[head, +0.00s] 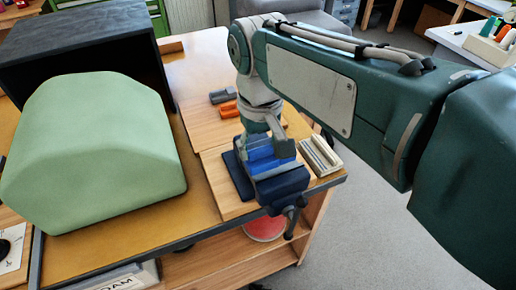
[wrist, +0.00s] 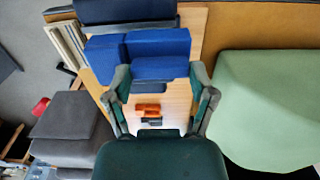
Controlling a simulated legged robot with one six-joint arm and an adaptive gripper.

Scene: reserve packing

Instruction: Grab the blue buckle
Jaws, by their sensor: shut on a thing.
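The blue buckle (head: 262,157) is a bright blue, blocky piece at the right end of the table. My gripper (head: 268,140) reaches down over it from above, and its fingers partly hide it. In the wrist view, my gripper (wrist: 161,76) has one finger at each side of the blue buckle (wrist: 160,67) and is shut on it. A dark navy clamp-like body (head: 282,186) with a handle is directly below and in front of the buckle. I cannot tell whether the buckle touches it.
A grey piece (head: 222,95) and an orange piece (head: 229,109) lie behind on the wooden board (head: 215,170). A cream ribbed block (head: 321,156) is close on the right, near the table edge. A large green foam block (head: 95,150) and a dark box (head: 85,55) fill the left.

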